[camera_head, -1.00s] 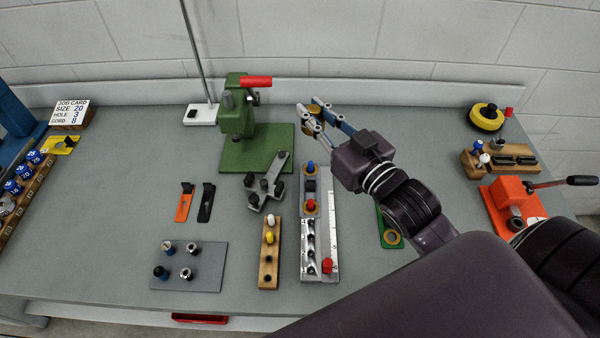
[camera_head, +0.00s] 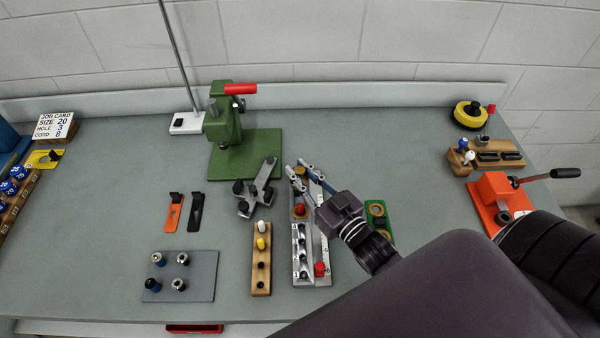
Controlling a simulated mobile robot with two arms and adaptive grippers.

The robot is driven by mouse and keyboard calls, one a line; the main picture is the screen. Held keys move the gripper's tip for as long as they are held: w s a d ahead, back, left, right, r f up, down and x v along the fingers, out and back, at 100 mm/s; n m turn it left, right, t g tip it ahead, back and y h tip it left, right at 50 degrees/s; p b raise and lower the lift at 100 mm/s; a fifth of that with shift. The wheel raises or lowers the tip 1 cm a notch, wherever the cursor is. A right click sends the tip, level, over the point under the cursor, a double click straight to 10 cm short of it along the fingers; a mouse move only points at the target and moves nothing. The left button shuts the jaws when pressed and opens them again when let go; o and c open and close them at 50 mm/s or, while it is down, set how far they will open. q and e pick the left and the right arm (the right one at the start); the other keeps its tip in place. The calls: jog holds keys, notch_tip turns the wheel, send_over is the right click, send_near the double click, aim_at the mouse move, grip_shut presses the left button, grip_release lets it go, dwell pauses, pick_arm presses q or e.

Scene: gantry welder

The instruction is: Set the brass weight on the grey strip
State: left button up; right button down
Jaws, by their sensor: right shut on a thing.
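My right gripper (camera_head: 296,167) reaches in from the lower right. It is shut on the small brass weight (camera_head: 300,171), which is partly hidden between the fingertips. The weight is over the far end of the long grey metal strip (camera_head: 322,251), which has a white scale along its right side. I cannot tell whether the weight touches the strip or hangs above it. The strip also bears a red knob (camera_head: 320,269) near its front end and a red-topped peg (camera_head: 299,210). The gripper fingers cover part of its far half. My left gripper is out of view.
A grey clamp (camera_head: 257,190) lies close to the left of the gripper, with the green press (camera_head: 240,150) behind it. A wooden peg block (camera_head: 261,275) stands left of the strip. A green plate with brass rings (camera_head: 377,222) lies to its right.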

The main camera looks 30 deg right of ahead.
jog(key=shift+f, duration=0.2)
jog(key=shift+f, duration=0.1)
jog(key=c, duration=2.2)
grip_release()
jog(key=shift+f, duration=0.2)
jog(key=shift+c, duration=0.2)
jog(key=o, duration=0.4)
jog(key=shift+o, duration=0.2)
